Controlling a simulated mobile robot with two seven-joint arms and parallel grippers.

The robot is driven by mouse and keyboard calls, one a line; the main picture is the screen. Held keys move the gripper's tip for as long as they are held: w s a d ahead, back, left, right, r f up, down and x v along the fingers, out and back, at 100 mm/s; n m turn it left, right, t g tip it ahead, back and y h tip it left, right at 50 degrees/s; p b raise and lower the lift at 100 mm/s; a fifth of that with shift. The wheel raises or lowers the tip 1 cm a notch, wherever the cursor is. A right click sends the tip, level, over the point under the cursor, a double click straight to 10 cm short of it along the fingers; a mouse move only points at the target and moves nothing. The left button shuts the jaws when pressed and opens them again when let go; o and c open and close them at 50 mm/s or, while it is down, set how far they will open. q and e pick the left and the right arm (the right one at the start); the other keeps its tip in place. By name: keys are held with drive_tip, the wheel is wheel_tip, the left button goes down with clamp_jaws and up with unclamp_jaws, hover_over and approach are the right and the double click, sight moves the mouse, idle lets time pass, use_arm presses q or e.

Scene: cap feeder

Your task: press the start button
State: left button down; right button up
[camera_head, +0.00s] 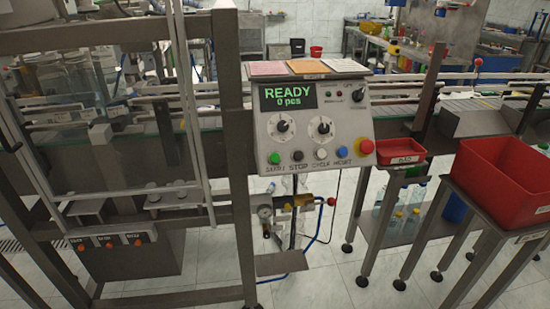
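The start button (274,158) is a small green round button at the lower left of the grey control panel (300,180), above the label START. The panel's screen (289,96) reads READY, 0 pcs in green. Two dial knobs (282,126) are above the buttons. Neither of my grippers is in view.
A small red bin (401,152) stands right of the panel, and a large red bin (505,168) stands on a stand at the far right. A metal frame post (235,150) rises just left of the panel. Tiled floor (330,270) is open below.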

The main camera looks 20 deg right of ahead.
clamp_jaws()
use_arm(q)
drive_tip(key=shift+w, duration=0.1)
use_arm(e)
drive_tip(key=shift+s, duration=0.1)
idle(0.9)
